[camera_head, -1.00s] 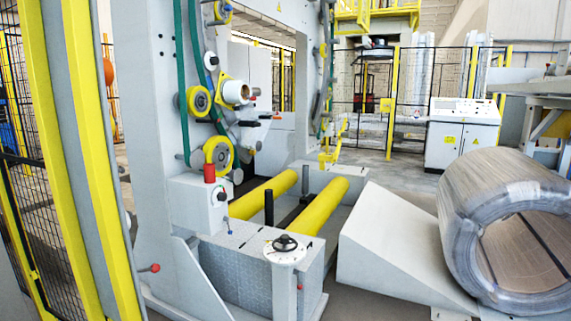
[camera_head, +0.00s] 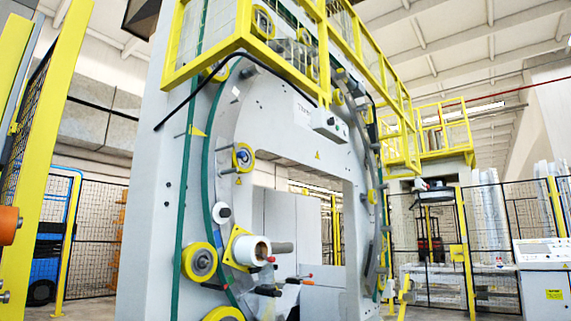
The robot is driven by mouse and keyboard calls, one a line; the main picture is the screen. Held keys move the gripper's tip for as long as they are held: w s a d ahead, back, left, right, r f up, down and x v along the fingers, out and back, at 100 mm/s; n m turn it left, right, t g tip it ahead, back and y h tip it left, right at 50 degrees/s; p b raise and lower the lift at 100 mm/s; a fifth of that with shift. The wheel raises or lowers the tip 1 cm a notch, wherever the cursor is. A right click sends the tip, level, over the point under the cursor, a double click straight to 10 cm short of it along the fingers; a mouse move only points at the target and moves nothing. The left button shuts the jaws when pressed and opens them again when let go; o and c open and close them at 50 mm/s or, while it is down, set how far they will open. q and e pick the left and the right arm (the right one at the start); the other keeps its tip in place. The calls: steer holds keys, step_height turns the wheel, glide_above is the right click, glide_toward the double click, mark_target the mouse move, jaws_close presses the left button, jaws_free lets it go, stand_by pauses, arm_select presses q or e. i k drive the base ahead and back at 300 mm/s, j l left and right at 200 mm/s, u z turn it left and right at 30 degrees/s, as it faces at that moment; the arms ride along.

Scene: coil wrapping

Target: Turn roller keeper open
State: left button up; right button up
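The coil wrapping machine (camera_head: 140,200) has a white frame around a large ring. A white film roll (camera_head: 250,250) sits on a yellow square plate at the lower left of the ring. A grey cylinder (camera_head: 282,248) sticks out just right of it. A small red-tipped part (camera_head: 270,259) and a dark handle-like part (camera_head: 268,291) show beside and below the roll. I cannot tell which part is the roller keeper, or whether it is open or shut. Neither of my grippers is in view.
Yellow rollers (camera_head: 199,261) flank the film roll. A yellow-railed platform (camera_head: 245,50) overhangs the ring. Mesh fencing with yellow posts (camera_head: 467,250) stands behind and at left. A white control cabinet (camera_head: 542,275) stands at right. The floor near the machine is mostly out of frame.

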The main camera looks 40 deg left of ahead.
mark_target(241, 155)
steer(key=i+u, duration=0.1)
steer(key=i, duration=0.35)
steer(key=i+l+u, duration=0.15)
steer(key=i, duration=0.35)
steer(key=i+l+u, duration=0.1)
steer(key=i, duration=0.35)
steer(key=i+l+u, duration=0.1)
steer(key=i+u, duration=0.15)
steer(key=u, duration=0.2)
steer(key=i+l+u, duration=0.2)
steer(key=u, duration=0.2)
steer(key=i+l+u, duration=0.2)
steer(key=u, duration=0.25)
steer(key=i+l+u, duration=0.15)
steer(key=l+u, duration=0.25)
